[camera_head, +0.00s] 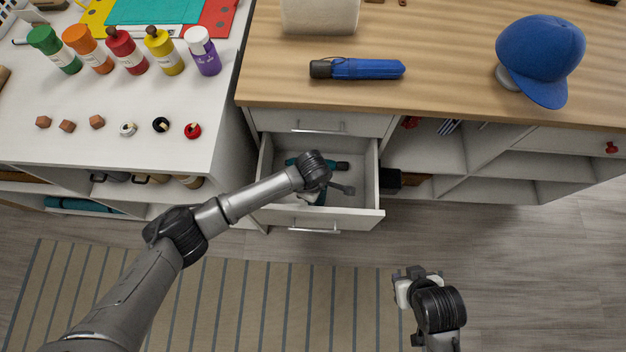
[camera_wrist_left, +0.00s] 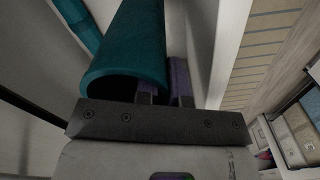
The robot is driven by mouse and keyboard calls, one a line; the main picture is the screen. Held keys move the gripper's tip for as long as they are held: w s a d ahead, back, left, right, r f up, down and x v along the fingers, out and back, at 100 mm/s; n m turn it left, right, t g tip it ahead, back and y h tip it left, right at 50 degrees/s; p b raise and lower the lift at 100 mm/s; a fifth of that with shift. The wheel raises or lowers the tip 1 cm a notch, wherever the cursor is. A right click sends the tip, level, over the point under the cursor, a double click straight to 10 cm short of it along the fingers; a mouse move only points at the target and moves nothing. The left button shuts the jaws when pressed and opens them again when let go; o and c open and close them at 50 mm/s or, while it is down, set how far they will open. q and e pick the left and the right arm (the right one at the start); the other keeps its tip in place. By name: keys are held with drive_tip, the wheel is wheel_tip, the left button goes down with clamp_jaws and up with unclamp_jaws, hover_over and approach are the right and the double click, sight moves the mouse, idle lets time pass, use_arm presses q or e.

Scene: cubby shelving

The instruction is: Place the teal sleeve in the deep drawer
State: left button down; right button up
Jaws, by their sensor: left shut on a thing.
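The teal sleeve (camera_wrist_left: 125,50) is an open-ended tube in the left wrist view. My left gripper (camera_wrist_left: 164,88) is shut on its rim, with one finger inside the tube and one outside. In the head view my left gripper (camera_head: 328,190) is over the pulled-out drawer (camera_head: 345,219), within its opening; my wrist hides most of the sleeve there. I cannot tell whether the sleeve touches the drawer floor. A slim teal item with a dark end (camera_head: 342,165) lies at the drawer's back, partly hidden. My right gripper (camera_head: 405,287) is off the furniture at lower right, its fingers unclear.
A closed drawer (camera_head: 325,124) is above the open one. A blue folded umbrella (camera_head: 366,69) and a blue cap (camera_head: 540,55) are on the wooden top. Paint bottles (camera_head: 125,52) stand on the white table at left. Open cubbies (camera_head: 430,152) are at right.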

use_arm(q)
wheel_tip(320, 180, down, 3)
drive_tip(key=shift+f+b, duration=0.1)
drive_tip(key=shift+b, duration=0.25)
drive_tip(key=shift+f, duration=0.2)
drive_tip(key=c, duration=1.2)
unclamp_jaws()
drive_tip(key=shift+r, duration=0.1)
